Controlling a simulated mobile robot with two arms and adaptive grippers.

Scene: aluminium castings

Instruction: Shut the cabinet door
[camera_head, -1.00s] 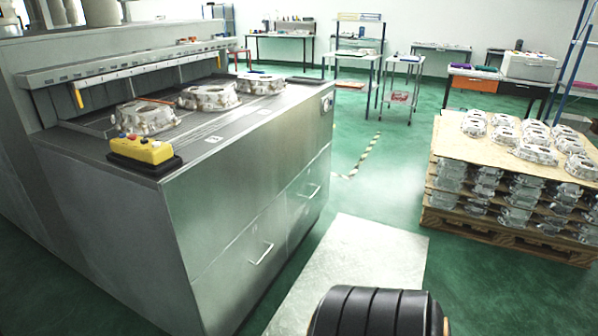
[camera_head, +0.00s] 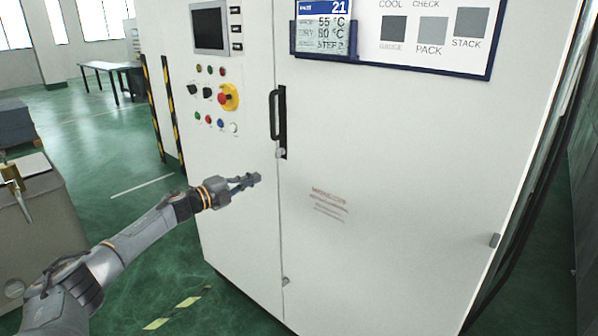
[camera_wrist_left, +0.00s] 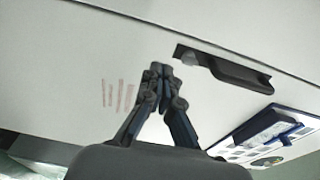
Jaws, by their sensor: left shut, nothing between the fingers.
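The cabinet door (camera_head: 390,200) is a large white panel in the head view, and it also shows in the left wrist view (camera_wrist_left: 70,60). It appears flush with the panel to its left along a narrow seam. Its black handle (camera_head: 277,115) stands upright near that seam; in the left wrist view the handle (camera_wrist_left: 235,75) is right of the fingers. In the left wrist view the fingertips (camera_wrist_left: 157,72) meet. I cannot tell whether they touch the door. My right gripper is not in view.
A control panel (camera_head: 215,95) with buttons and a screen is left of the door. A display and sign board (camera_head: 395,35) hang on the door's upper part. Green floor (camera_head: 130,165) is open at the left.

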